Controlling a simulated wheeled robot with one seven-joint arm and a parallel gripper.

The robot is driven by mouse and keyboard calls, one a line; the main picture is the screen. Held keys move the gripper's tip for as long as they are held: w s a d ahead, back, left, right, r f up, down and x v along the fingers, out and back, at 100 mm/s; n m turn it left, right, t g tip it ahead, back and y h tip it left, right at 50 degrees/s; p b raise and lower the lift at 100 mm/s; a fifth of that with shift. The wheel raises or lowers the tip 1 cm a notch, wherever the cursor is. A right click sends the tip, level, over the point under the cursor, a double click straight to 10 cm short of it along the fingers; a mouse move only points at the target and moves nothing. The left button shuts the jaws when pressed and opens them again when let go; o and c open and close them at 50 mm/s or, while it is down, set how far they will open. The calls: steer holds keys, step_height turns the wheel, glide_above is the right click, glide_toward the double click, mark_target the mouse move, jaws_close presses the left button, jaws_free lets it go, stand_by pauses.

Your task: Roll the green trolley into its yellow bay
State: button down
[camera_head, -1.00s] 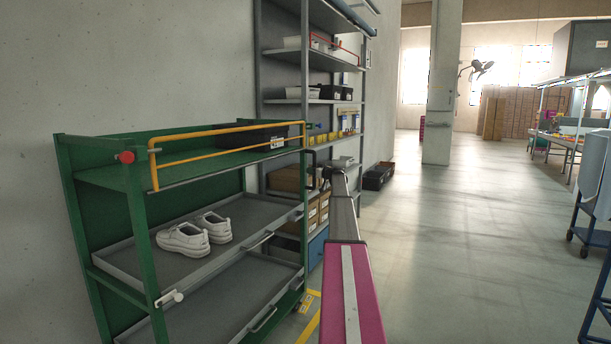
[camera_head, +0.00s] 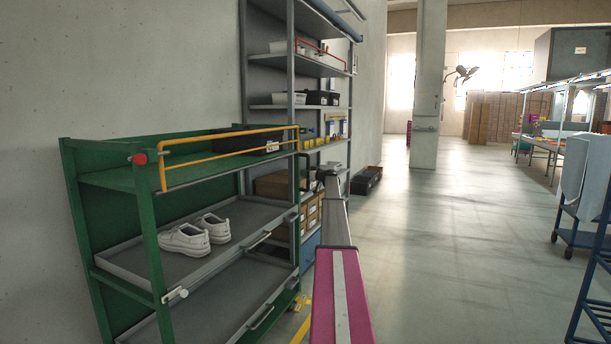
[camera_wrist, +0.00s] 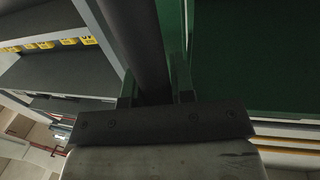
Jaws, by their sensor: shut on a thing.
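The green trolley (camera_head: 113,285) stands along the wall at the left in the head view. It has grey trays, a yellow rail and a red knob. In the wrist view its dark upright handle bar (camera_wrist: 140,40) runs between my gripper's fingers, with the green panel (camera_wrist: 260,60) beside it. My gripper (camera_wrist: 156,92) is shut on that bar. In the head view my arm reaches to the trolley's right end, where the jaws are too small to make out. Yellow floor marking (camera_head: 302,304) of the bay shows at the trolley's right foot; most of the bay is hidden.
White shoes (camera_head: 196,236) lie on the trolley's middle tray, and a black box (camera_head: 258,141) on its top. A grey shelf rack (camera_head: 292,63) stands just beyond it. A black crate (camera_head: 366,181) is on the floor. A blue rack (camera_head: 598,240) stands at right. The central aisle is clear.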

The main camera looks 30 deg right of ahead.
steer(key=c, duration=1)
jaws_free()
steer(key=shift+o, duration=0.2)
steer(key=shift+s+d, duration=0.1)
steer(key=v, duration=1)
steer(key=shift+s, duration=0.25)
steer(key=shift+d, duration=0.1)
